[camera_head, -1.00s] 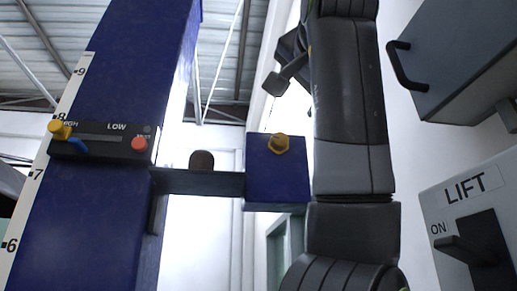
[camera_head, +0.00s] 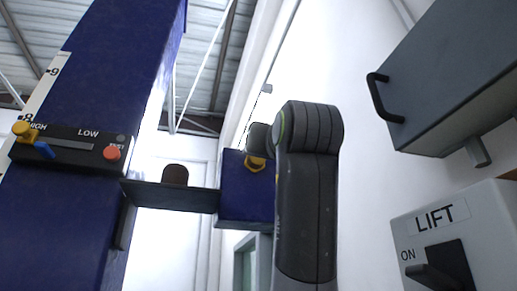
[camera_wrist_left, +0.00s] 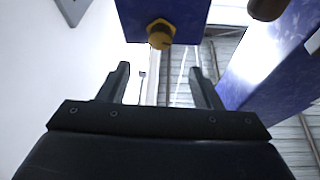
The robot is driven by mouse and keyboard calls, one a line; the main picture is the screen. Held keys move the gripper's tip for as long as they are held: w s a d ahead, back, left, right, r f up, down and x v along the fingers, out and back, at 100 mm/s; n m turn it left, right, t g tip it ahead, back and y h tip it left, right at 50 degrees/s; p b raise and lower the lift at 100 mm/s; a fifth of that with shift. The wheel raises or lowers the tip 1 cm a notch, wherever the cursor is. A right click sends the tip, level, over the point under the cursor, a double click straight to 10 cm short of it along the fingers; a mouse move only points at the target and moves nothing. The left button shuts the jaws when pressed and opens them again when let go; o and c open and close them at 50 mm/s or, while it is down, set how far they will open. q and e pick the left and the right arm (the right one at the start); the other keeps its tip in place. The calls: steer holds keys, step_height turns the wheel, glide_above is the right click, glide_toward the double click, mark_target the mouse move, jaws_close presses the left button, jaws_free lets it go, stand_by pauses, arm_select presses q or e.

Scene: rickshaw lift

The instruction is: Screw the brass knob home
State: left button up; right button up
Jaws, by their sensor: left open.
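The brass knob (camera_head: 255,163) is a hex-shaped piece on the front of a blue box (camera_head: 247,200) in the head view. My dark arm stands just right of it and hides part of the box. The left gripper's fingers cannot be made out in the head view. My right gripper is not in view.
A blue column (camera_head: 100,70) at left bears a control panel (camera_head: 75,147) with a yellow knob, blue lever and red button. At right are a grey cabinet (camera_head: 455,75) and a LIFT switch box (camera_head: 480,230).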

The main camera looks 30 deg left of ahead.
mark_target(256, 160)
arm_select(q)
steer(key=p+x, duration=0.5)
steer(key=x, duration=0.6)
steer(key=shift+p, duration=0.4)
steer(key=shift+c, duration=0.4)
